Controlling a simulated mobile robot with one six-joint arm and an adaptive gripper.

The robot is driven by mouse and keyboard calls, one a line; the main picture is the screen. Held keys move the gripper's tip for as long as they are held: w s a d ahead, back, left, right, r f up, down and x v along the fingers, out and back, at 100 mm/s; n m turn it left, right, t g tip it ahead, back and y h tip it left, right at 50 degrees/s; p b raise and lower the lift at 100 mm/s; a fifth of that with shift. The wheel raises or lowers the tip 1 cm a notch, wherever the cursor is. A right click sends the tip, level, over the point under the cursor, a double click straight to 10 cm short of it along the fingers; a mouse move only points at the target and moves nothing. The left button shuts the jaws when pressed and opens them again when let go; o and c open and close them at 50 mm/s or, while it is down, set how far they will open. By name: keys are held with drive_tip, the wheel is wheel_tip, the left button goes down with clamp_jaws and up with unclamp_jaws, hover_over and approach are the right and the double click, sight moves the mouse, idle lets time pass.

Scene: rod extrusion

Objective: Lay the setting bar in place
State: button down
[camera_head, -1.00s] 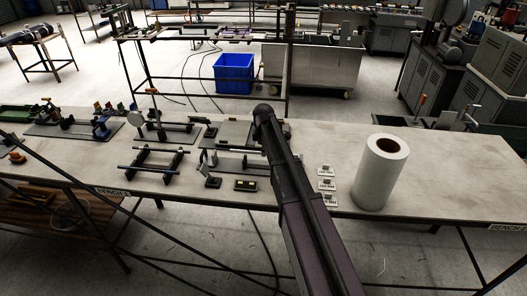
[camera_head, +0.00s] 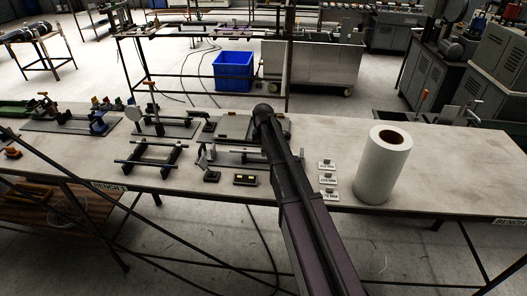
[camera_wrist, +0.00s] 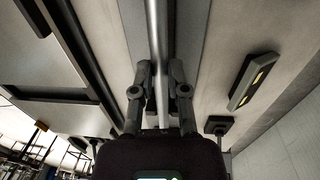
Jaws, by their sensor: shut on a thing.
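In the wrist view my gripper (camera_wrist: 160,76) is shut on a slim silver bar, which I take to be the setting bar (camera_wrist: 157,30). The bar runs lengthwise between the two fingers and past them toward the top of the picture. A long grey surface lies beneath it; I cannot tell whether the bar touches it. In the head view my dark arm hides the gripper. Left of the arm, a low fixture with a pale rail (camera_head: 232,152) stands on the bench; whether that rail is the held bar is unclear.
On the bench (camera_head: 440,190), a black rod frame (camera_head: 151,159) stands left. A dark block with yellow marks (camera_head: 245,180) and a small dark block (camera_head: 211,177) lie near the front edge. Right of my arm are small labelled cards (camera_head: 328,180) and a white roll (camera_head: 384,168).

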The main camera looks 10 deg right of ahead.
drive_tip(key=c, duration=0.6)
unclamp_jaws()
drive_tip(key=shift+o, duration=0.2)
drive_tip(key=shift+r, duration=0.1)
wheel_tip(320, 180, up, 9)
drive_tip(key=p, duration=0.9)
drive_tip(key=s+a+f+m+b, duration=0.1)
drive_tip(key=s+f+b, duration=0.1)
drive_tip(key=s, duration=0.6)
drive_tip(key=s+a+f+m+g+b, duration=0.1)
drive_tip(key=s+f+m+b, duration=0.1)
drive_tip(key=s, duration=0.6)
drive_tip(key=shift+a+f+m+b, duration=0.3)
drive_tip(key=shift+f+b, duration=0.1)
drive_tip(key=shift+f, duration=0.2)
